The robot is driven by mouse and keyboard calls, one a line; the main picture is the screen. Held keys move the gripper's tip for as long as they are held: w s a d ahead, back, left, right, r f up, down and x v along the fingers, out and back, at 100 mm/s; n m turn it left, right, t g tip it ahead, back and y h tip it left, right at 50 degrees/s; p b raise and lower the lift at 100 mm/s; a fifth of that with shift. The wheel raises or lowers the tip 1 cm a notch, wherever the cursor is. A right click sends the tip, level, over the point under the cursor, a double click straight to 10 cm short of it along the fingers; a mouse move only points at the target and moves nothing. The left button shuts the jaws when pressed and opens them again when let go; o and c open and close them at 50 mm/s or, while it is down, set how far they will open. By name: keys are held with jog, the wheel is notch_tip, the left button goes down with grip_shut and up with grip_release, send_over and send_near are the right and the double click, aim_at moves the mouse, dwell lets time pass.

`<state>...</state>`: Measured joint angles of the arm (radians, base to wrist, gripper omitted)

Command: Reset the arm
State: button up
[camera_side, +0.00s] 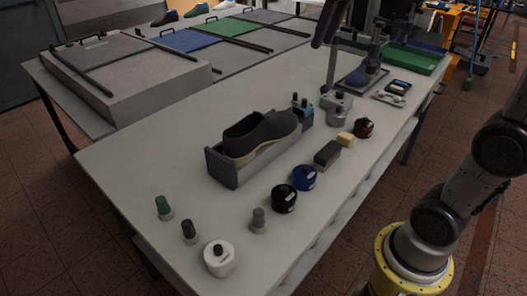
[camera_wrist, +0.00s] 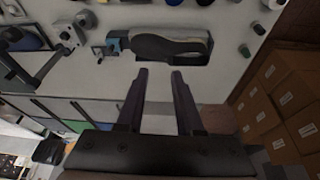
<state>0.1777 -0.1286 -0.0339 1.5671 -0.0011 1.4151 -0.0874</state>
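In the wrist view my gripper (camera_wrist: 158,74) shows two dark fingers with a clear gap between the tips. It is open and nothing is between the fingers. A dark shoe (camera_side: 261,134) sits in a grey open-topped holder (camera_side: 223,170) on the table in the side view. The shoe also shows beyond my fingertips in the wrist view (camera_wrist: 170,48), apart from them. In the side view a dark purple shape at the top edge looks like my fingers, above the table; most of the gripper is out of frame there.
The pale table (camera_side: 130,170) carries a white jar (camera_side: 219,259), a black jar (camera_side: 284,199), a blue jar (camera_side: 305,178), several small bottles and a brush (camera_side: 327,154). A stand and a green tray (camera_side: 413,58) are at the back. Cardboard boxes (camera_wrist: 285,90) show right in the wrist view.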

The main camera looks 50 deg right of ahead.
jog(key=s+a+f+n+t, duration=0.1)
jog(key=s+a+f, duration=0.25)
jog(key=s, duration=0.25)
jog(key=s+a+f+t, duration=0.1)
jog(key=s+a+f, duration=0.1)
jog(key=s+f, duration=0.7)
jog(key=f, duration=0.4)
jog(key=shift+s+a+y, duration=0.15)
jog(key=shift+s+y, duration=0.15)
jog(key=shift+s, duration=0.05)
dwell(0.5)
